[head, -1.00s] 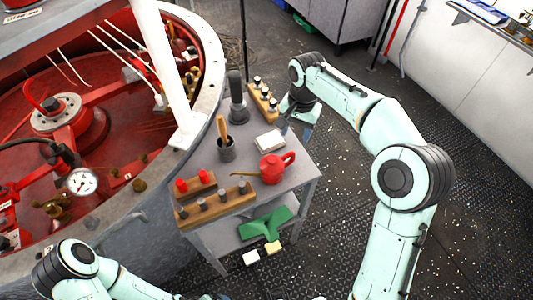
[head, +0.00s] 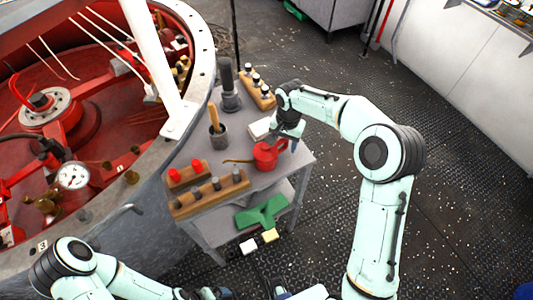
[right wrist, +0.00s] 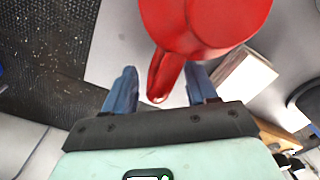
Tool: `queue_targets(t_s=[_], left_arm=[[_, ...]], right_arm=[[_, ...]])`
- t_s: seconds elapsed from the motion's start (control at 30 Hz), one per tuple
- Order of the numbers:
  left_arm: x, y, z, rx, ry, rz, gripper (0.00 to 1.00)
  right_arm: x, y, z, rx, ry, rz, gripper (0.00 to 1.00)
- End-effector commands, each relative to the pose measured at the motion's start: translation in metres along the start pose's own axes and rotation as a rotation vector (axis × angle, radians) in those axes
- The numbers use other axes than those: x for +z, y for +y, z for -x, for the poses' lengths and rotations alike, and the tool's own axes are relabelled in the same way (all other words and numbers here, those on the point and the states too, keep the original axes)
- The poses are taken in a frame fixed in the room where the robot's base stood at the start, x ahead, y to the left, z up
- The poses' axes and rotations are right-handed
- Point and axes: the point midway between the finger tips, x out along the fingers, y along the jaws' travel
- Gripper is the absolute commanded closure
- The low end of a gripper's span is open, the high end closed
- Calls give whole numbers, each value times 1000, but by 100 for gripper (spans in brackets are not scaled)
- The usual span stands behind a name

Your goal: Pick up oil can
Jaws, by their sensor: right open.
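The red oil can (head: 265,156) with a thin brass-coloured spout stands on the small grey table (head: 297,178). Its spout points left and its handle points right. My right gripper (head: 294,143) is at the handle side of the can. In the right wrist view, the can's body (right wrist: 205,22) is just beyond the fingers. The handle reaches back between the two blue fingertips of my open right gripper (right wrist: 161,74), with a gap visible on each side. My left arm shows at the lower left of the head view; its gripper is not clearly visible.
On the table are a pale box (head: 260,128), a cup with a wooden-handled tool (head: 217,141), a dark upright tool (head: 230,95) and wooden blocks holding pegs (head: 208,194). A green item (head: 262,213) lies on the lower shelf. A large red round machine (head: 90,140) stands left.

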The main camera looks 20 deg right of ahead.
Motion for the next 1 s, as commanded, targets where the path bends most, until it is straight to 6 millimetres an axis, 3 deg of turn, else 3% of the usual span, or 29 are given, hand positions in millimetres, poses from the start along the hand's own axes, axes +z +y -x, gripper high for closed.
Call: queue_targets(t_s=[0.27, 0.43, 1.0], left_arm=[[0, 0, 0, 0, 0, 0, 0], [0, 0, 0, 0, 0, 0, 0], [0, 0, 1, 0, 0, 0, 0]], right_arm=[[0, 0, -3, 0, 0, 0, 46], [0, 0, -3, 0, 0, 0, 100], [0, -1, 6, -3, 3, 0, 100]])
